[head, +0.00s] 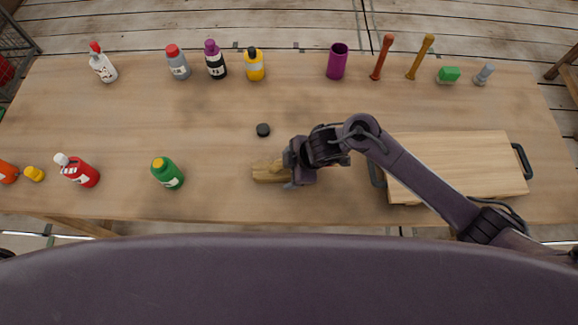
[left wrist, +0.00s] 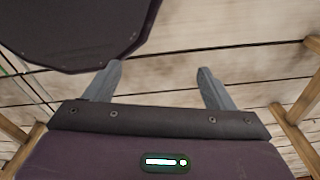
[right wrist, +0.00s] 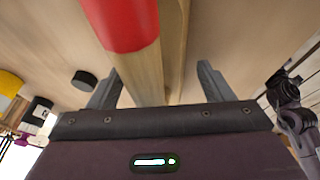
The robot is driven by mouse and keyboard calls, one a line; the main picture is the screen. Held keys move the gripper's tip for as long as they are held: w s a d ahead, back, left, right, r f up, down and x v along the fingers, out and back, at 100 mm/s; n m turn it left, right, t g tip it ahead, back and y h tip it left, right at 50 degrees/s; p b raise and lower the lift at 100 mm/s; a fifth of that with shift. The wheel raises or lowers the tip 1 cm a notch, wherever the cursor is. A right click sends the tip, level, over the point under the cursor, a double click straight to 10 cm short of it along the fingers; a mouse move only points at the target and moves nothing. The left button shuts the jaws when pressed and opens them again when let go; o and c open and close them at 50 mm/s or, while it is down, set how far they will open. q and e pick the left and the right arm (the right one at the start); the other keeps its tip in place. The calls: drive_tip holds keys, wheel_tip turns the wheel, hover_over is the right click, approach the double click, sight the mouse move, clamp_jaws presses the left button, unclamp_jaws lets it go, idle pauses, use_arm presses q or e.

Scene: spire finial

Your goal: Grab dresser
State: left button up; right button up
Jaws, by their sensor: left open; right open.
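A wooden tool that looks like the dresser (head: 268,172) lies on the table near its front edge, left of my right gripper (head: 289,171). The gripper hides its right part in the head view. In the right wrist view, a wooden bar (right wrist: 140,75) with a red end runs between the spread fingers of my right gripper (right wrist: 155,76). Its jaws are open, and I cannot tell whether they touch the wood. My left gripper (left wrist: 158,72) is open and empty in its wrist view, above the plank floor. It is out of the head view.
A small black disc (head: 263,130) lies behind the tool. A wooden board (head: 455,160) with dark handles sits at right. A green bottle (head: 168,173) and a red bottle (head: 82,172) stand at left. Several bottles, a purple cup (head: 337,62) and two sticks line the back. The middle left is clear.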

drive_tip(key=c, duration=1)
use_arm(q)
drive_tip(key=shift+s+f, duration=0.1)
drive_tip(key=shift+s, duration=0.55)
use_arm(e)
drive_tip(key=shift+c, duration=1.1)
drive_tip(key=shift+r, duration=0.1)
